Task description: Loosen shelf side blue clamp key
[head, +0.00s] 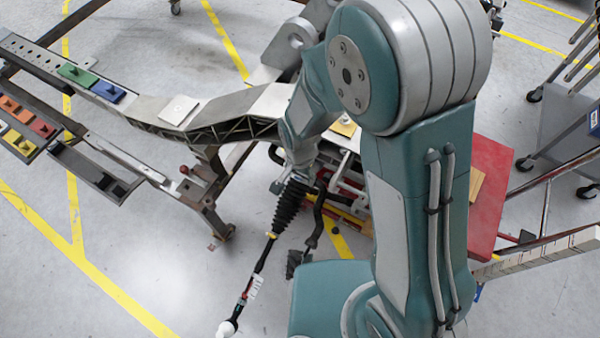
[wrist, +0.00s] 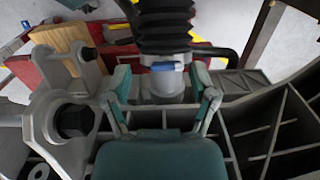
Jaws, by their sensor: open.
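A small blue bar (wrist: 168,66), which looks like the blue clamp key, lies across the grey collar (wrist: 163,88) at the base of a black bellows (wrist: 165,25) in the wrist view. My gripper (wrist: 161,80) is open, one finger on each side of the grey collar and the blue bar. I cannot tell whether the fingers touch them. In the head view the black bellows (head: 292,205) hangs below my wrist, with a thin rod (head: 258,270) running down from it. My arm hides the key there, and the fingertips cannot be made out.
The grey chassis frame (head: 235,113) stretches left of my arm, with a green block (head: 77,74) and a blue block (head: 108,92) on it. In the wrist view a metal bracket (wrist: 62,125) with a dark bolt stands left of my gripper, and ribbed framework (wrist: 270,130) lies right.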

